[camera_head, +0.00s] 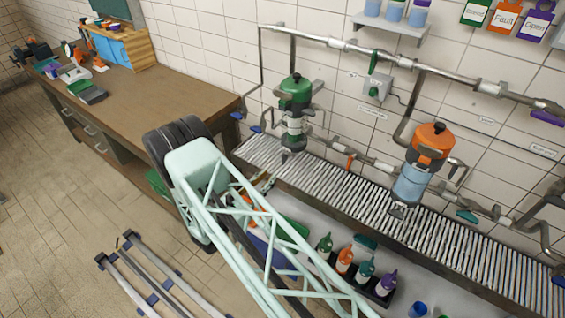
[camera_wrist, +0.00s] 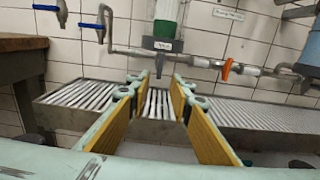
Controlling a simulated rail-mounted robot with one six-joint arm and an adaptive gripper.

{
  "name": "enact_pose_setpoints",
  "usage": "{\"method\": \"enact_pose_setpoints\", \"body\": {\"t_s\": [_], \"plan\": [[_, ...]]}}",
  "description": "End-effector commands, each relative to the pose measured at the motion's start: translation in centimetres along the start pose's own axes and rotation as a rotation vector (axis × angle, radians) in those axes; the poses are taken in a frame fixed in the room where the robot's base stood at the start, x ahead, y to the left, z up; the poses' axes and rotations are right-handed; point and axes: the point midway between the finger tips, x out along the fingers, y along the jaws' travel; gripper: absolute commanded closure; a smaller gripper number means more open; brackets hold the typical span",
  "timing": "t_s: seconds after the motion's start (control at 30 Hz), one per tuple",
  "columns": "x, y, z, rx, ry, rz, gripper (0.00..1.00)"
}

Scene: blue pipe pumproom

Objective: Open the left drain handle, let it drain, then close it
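In the wrist view my gripper (camera_wrist: 158,90) is open and empty. Its yellow-padded fingers point at the slatted drain grate (camera_wrist: 242,112), below the left, green-topped filter unit (camera_head: 295,92). That unit's lower body (camera_wrist: 166,22) shows at the top of the wrist view, with a small dark outlet or lever (camera_wrist: 159,64) under it, just beyond the fingertips. I cannot tell for certain whether this is the left drain handle. Two blue-handled taps (camera_wrist: 92,26) are at the upper left. In the head view my arm largely hides the gripper.
An orange pipe handle (camera_wrist: 226,70) is right of the left unit. An orange-topped unit (camera_head: 430,145) stands further right above the grate. A wooden bench (camera_head: 150,95) is on the left. Several bottles (camera_head: 345,262) stand below the grate. Pipes run along the tiled wall.

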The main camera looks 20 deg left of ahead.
Motion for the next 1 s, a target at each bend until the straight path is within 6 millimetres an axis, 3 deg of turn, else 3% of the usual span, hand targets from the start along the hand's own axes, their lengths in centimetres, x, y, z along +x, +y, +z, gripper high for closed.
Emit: {"method": "enact_pose_setpoints", "body": {"t_s": [0.7, 1.0], "plan": [[8.9, -0.1, 0.1, 0.002, -0.001, -0.002, 0.8], [11.0, 0.0, 0.0, 0.001, 0.0, -0.001, 0.8]]}}
